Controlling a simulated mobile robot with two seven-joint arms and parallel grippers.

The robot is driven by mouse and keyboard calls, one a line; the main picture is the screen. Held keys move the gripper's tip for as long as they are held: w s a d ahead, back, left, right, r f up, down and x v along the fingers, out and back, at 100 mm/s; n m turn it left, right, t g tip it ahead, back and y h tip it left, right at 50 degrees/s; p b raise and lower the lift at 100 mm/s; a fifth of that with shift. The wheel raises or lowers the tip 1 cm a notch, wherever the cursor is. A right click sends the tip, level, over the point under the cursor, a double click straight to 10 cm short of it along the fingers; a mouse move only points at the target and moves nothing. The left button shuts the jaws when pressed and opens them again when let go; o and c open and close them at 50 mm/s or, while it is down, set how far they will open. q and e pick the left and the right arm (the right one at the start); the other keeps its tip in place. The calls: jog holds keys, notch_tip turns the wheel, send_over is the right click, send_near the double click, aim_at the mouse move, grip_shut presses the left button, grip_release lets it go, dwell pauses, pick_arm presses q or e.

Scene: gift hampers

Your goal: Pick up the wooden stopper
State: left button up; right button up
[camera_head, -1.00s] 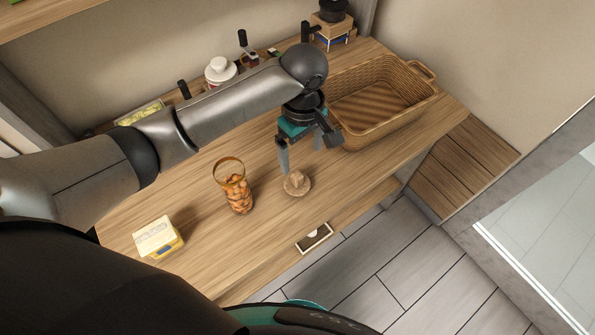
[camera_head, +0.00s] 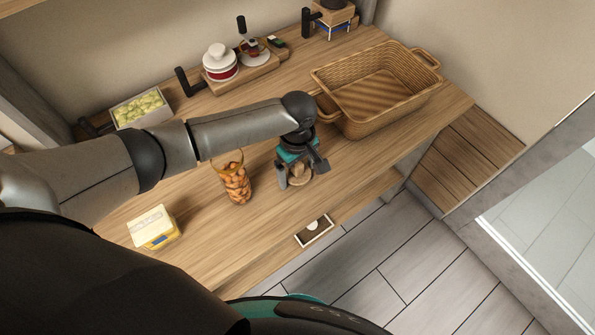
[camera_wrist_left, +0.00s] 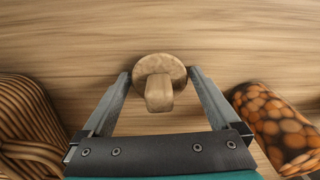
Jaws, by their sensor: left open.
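The wooden stopper (camera_head: 299,175) lies on the wooden table, a round disc with a raised knob. In the left wrist view the stopper (camera_wrist_left: 159,80) sits between and slightly beyond the fingertips, its knob pointing toward the camera. My left gripper (camera_head: 294,181) is low over the stopper in the head view, partly hiding it. In the left wrist view the left gripper (camera_wrist_left: 159,77) is open, with a finger on each side of the stopper and no clear grip on it. My right gripper is not in view.
A glass jar of orange-brown contents (camera_head: 236,186) stands close left of the stopper. A wicker basket (camera_head: 345,122) is behind right. A yellow-white box (camera_head: 153,228), a crate of green items (camera_head: 142,109) and a red-white jar (camera_head: 220,64) stand farther off. The table front has an open drawer (camera_head: 314,230).

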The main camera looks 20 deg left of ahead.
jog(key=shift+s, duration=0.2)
pick_arm(q)
jog(key=shift+c, duration=0.7)
jog(key=c, duration=1)
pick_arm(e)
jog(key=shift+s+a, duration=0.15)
pick_arm(q)
jog(key=shift+o, duration=0.2)
jog(key=shift+r, duration=0.15)
